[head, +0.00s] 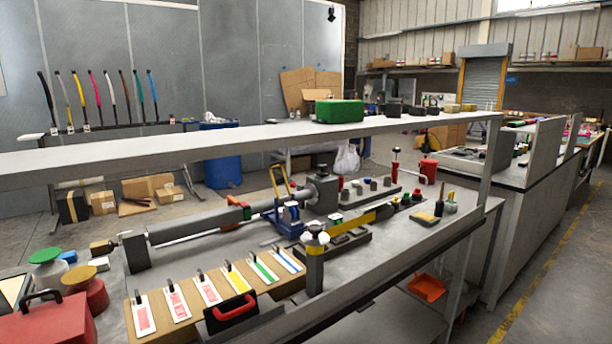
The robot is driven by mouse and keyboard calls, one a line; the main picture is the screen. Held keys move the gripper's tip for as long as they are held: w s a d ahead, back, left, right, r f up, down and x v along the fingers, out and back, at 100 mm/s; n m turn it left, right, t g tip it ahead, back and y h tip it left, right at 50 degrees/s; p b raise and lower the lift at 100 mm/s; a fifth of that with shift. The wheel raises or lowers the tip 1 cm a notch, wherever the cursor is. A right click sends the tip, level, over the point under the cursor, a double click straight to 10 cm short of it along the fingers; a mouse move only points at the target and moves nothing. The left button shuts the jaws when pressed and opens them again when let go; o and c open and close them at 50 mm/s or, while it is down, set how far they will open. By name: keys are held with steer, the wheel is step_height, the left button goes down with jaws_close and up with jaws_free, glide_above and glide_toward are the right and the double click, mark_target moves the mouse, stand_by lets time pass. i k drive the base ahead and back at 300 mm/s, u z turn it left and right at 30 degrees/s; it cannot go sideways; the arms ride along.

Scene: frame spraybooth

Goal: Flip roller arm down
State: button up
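On the bench (400,262), a yellow and dark arm (357,221) reaches right from the top of a short grey post (315,268) with a yellow band and a pale cap. It lies at a slight upward slant in the picture. Behind it, a blue stand (289,222) has a yellow loop-shaped handle (277,178) that stands up at a tilt. A long grey shaft assembly (205,224) runs across the bench behind them. I cannot tell for sure which of these parts is the roller arm. My gripper is not in view.
A long grey shelf (235,138) crosses above the bench and bears a green box (339,111). Tagged samples (208,288) line the bench's front left, beside a red case (48,322). An orange bin (427,287) sits below. The right-hand floor aisle (562,262) is clear.

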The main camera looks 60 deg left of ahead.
mark_target(278, 163)
steer(key=z, duration=0.05)
steer(key=i, duration=0.1)
steer(key=u, duration=2.2)
steer(key=k, duration=0.65)
steer(key=z, duration=0.8)
steer(key=i, duration=1.3)
steer(key=u, duration=0.7)
steer(key=i, duration=0.65)
steer(key=u, duration=0.7)
